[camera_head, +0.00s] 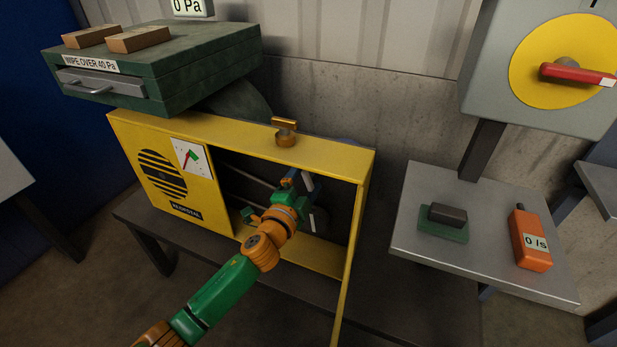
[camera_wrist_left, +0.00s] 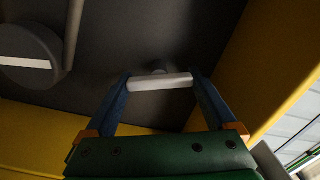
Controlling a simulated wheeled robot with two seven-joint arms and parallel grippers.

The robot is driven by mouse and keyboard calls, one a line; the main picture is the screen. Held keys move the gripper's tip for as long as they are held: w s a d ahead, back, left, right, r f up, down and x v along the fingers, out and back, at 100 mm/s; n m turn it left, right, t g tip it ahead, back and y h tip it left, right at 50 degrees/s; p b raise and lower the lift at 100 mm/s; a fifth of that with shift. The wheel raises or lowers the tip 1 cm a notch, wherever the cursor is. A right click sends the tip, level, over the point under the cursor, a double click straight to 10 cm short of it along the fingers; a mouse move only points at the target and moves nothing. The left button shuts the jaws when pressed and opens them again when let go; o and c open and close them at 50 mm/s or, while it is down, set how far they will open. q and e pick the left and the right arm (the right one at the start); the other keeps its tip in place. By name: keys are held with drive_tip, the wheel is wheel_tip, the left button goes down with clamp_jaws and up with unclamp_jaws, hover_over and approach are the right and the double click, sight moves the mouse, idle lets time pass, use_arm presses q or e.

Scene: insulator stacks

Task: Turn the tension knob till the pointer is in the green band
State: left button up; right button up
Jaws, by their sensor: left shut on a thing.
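A small white dial (camera_head: 190,157) on the yellow cabinet's front has a red pointer and a green patch. The pointer slants up to the right towards the green; it is too small to tell whether it lies within the band. My left gripper (camera_head: 303,182) reaches into the cabinet's open bay. In the left wrist view its blue fingers stand either side of a pale grey bar-shaped knob (camera_wrist_left: 160,81) on the dark back panel, shut on the bar's ends. My right gripper is in neither view.
The yellow cabinet (camera_head: 330,160) frames the bay, with a brass T-handle (camera_head: 285,132) on top. A round grey disc (camera_wrist_left: 28,58) with a white stripe sits left of the knob. A side table (camera_head: 410,225) at right holds an orange meter (camera_head: 530,240).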

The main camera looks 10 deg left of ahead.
use_arm(q)
drive_tip(key=o, duration=1.1)
drive_tip(key=shift+c, duration=0.2)
drive_tip(key=s+a+p, duration=0.1)
drive_tip(key=s, duration=0.6)
drive_tip(key=shift+a, duration=0.2)
drive_tip(key=shift+f, duration=0.1)
